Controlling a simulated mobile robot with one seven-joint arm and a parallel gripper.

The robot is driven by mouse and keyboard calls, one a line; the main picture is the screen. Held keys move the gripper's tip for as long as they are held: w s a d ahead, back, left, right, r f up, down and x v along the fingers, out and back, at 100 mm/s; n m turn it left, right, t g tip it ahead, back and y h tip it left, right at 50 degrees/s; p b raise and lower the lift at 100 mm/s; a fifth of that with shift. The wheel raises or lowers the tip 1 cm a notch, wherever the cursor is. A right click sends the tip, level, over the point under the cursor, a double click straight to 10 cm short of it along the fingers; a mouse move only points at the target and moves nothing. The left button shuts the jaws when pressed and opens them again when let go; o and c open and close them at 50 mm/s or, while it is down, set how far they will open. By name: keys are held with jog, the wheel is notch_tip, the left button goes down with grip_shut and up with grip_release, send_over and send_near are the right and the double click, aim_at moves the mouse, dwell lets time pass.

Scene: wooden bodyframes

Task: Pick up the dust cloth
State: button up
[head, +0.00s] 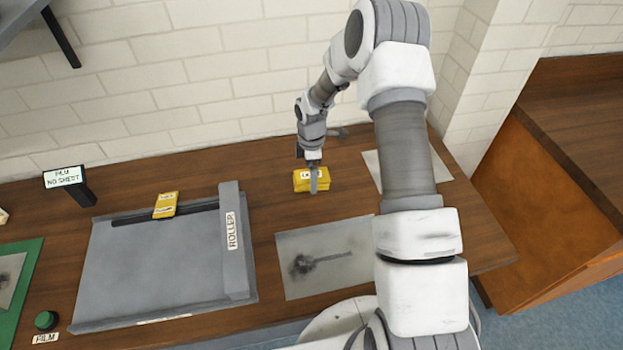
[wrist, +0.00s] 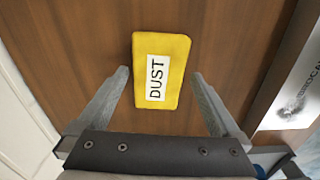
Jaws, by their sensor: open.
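The dust cloth (wrist: 172,52) is a folded yellow pad with a white label reading DUST. It lies flat on the brown wooden bench. In the head view the cloth (head: 301,186) is near the back middle of the bench, partly hidden by my gripper (head: 314,180). In the wrist view my gripper (wrist: 160,76) is open and empty. One finger is left of the cloth and one right of it, with gaps on both sides. The fingertips line up with the cloth's lower half. How high they are above the bench is hard to tell.
A grey tray with a ROLLER bar (head: 232,245) stands left, with another yellow piece (head: 166,204) on its back edge. A grey sheet with a dark print (head: 325,255) lies in front of the cloth. A pale sheet (head: 372,165) lies right. A brick wall (head: 190,85) rises behind.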

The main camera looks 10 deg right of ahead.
jog(key=c, duration=1.2)
notch_tip(320, 180, up, 4)
jog(key=shift+r, duration=0.25)
jog(key=s+r, duration=0.2)
jog(key=s, duration=0.1)
jog(key=s+d+r, duration=0.1)
jog(key=s+r, duration=0.1)
jog(key=s, duration=0.2)
jog(key=s+d+r, duration=0.1)
jog(key=s+r, duration=0.1)
jog(key=s, duration=0.2)
jog(key=shift+s+r+b, duration=0.25)
jog(key=shift+r+b, duration=0.05)
jog(key=shift+b, duration=0.05)
jog(key=o, duration=0.8)
jog(key=c, duration=0.6)
